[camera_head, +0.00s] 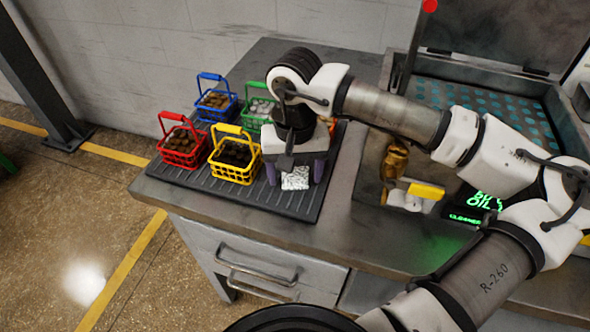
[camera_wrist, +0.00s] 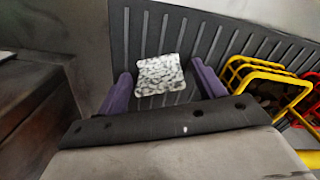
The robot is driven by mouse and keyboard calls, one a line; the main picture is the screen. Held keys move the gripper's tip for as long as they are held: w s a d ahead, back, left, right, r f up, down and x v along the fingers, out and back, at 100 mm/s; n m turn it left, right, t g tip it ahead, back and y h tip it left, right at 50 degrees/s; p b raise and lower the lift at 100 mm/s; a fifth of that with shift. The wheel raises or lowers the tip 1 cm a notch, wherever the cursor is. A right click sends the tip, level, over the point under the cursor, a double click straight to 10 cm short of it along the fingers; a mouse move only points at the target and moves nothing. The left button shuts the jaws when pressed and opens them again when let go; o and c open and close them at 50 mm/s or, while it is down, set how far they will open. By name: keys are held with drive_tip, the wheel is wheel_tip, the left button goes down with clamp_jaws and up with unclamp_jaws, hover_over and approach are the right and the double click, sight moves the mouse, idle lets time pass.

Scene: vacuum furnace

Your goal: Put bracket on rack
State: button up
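My gripper (camera_head: 296,172) points down over the front right of a black ribbed tray (camera_head: 205,183). Its two purple fingers (camera_wrist: 163,84) are apart. A small flat white speckled piece (camera_head: 296,180) lies between and just beyond the fingertips; in the wrist view (camera_wrist: 161,75) gaps show on both sides of it. I cannot tell whether it is the bracket, and I see nothing else that is plainly a bracket. The ribbed tray (camera_wrist: 228,42) may be the rack; this is not certain.
Red (camera_head: 181,145), yellow (camera_head: 233,160), blue (camera_head: 214,103) and green (camera_head: 256,112) baskets with small pieces stand left of my gripper. An orange one is mostly hidden behind it. A machine with an open lid (camera_head: 500,35) and a glowing green display (camera_head: 484,201) are at right.

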wheel_tip(320, 180, up, 12)
drive_tip(key=b, duration=0.1)
drive_tip(key=shift+r, duration=0.2)
idle(0.4)
idle(0.4)
